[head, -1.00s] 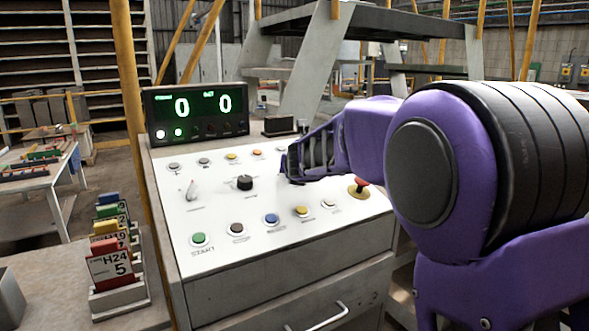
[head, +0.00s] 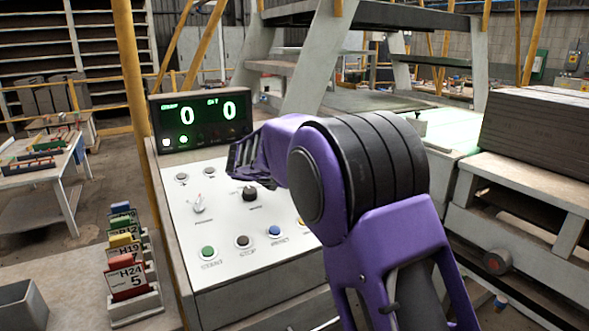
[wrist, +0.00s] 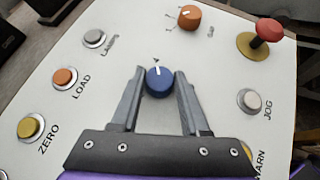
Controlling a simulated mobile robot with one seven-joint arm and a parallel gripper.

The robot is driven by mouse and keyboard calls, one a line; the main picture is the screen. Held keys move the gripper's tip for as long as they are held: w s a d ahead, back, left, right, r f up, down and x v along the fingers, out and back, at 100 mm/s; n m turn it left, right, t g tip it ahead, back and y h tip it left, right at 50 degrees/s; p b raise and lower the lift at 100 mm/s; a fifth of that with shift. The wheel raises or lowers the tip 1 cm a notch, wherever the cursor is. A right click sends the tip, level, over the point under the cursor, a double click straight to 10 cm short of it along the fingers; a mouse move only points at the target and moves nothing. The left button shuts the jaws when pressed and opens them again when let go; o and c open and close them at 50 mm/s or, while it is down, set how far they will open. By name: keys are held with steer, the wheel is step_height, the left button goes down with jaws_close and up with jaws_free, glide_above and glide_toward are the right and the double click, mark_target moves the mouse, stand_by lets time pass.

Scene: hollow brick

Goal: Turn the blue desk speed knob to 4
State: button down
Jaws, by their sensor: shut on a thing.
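The blue knob (wrist: 159,82) is on the white sloping panel, between the two finger ends of my gripper (wrist: 158,85) in the wrist view. The fingers are shut on its sides. A white pointer line on the knob points up in the picture, slightly left; the scale mark by it is too small to read. In the head view my gripper (head: 240,168) is low over the panel's upper part and the blue knob is hidden. The green display (head: 200,120) reads 0 and 0.
A black knob (head: 250,193), a grey lever switch (head: 198,204) and several buttons sit on the panel. A card rack (head: 132,305) stands at left.

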steer(key=shift+m+g+h+p, duration=0.3)
steer(key=shift+m+p, duration=0.15)
steer(key=shift+m, duration=0.05)
steer(key=shift+c, duration=2.1)
jaws_free()
steer(key=v, duration=1.7)
steer(key=shift+s+a+r, duration=0.1)
steer(key=shift+a+r, duration=0.1)
